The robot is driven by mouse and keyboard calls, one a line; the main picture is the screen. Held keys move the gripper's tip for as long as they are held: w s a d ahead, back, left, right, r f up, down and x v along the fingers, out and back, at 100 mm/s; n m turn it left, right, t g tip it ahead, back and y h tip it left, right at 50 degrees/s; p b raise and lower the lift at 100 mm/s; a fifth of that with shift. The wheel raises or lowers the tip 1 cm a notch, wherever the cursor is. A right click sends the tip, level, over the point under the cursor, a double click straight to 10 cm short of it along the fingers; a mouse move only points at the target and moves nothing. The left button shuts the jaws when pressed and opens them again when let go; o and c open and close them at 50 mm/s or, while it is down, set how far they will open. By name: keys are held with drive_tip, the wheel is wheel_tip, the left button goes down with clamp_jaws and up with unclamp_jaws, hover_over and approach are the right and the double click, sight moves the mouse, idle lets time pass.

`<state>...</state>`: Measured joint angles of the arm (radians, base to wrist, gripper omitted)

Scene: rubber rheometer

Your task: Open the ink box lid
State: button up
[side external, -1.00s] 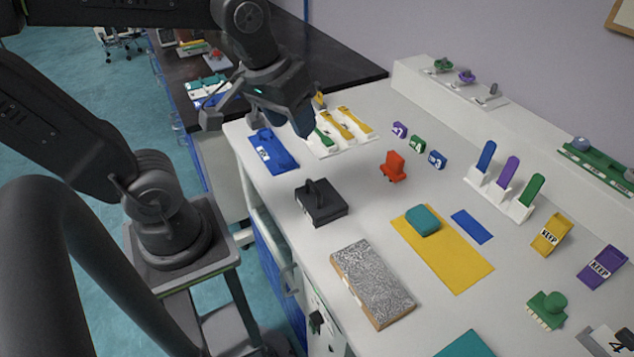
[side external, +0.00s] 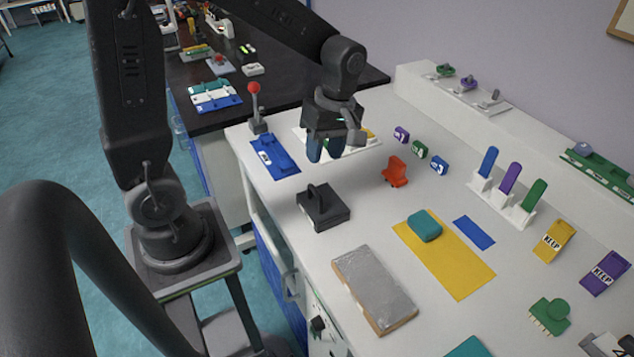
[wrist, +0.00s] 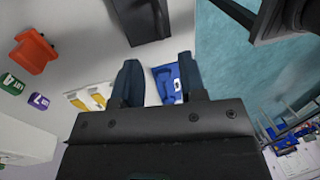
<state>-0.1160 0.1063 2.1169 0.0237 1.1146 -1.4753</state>
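A dark grey box with an upright handle on its top, which looks like the ink box (side external: 325,212), stands on the white bench in the side external view. Its top looks shut. Part of a dark block, likely the same box, shows at the top edge of the wrist view (wrist: 138,20). My gripper (side external: 325,150) hangs above the bench behind the box, fingers pointing down, apart from it. In the wrist view its two fingers (wrist: 159,78) are spread with nothing held between them.
A red-knobbed lever (side external: 256,105) and a blue plate (side external: 275,158) are behind the box. An orange-red block (side external: 395,171) stands to its right. A grey-topped slab (side external: 374,288) and a yellow mat (side external: 462,272) lie in front. The bench edge is close on the left.

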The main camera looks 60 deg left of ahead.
sight(316, 189)
drive_tip(key=f, duration=0.2)
drive_tip(key=s+f, duration=0.1)
drive_tip(key=f, duration=0.5)
drive_tip(key=shift+s+f, duration=0.15)
drive_tip(key=shift+s, duration=0.15)
clamp_jaws()
